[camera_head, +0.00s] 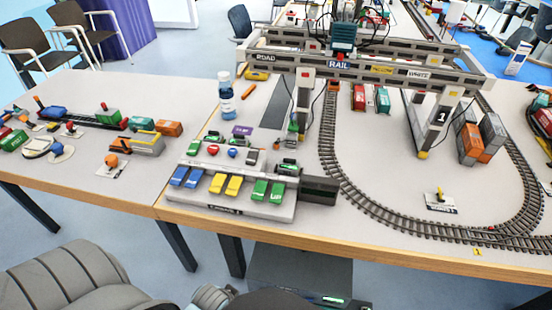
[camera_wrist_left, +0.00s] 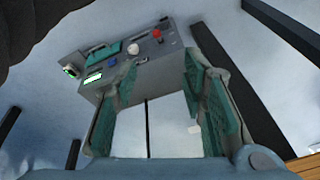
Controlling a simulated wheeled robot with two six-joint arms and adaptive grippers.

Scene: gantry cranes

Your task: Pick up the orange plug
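A small round orange piece (camera_head: 111,160) stands on a white card on the left table in the head view; it looks like the orange plug, but it is too small to be sure. My left gripper (camera_wrist_left: 160,112) is open and empty in the left wrist view, its two green-padded fingers apart over the floor. It is away from the orange piece, which does not show in that view. The left arm's grey links fill the lower left of the head view, in front of the table. My right gripper is not in view.
An orange and grey toy vehicle (camera_head: 137,144) is close to the orange piece. A block rack with coloured switches (camera_head: 240,205) stands to the right. A model gantry crane (camera_head: 350,68) spans the right table over the curved track (camera_head: 385,216).

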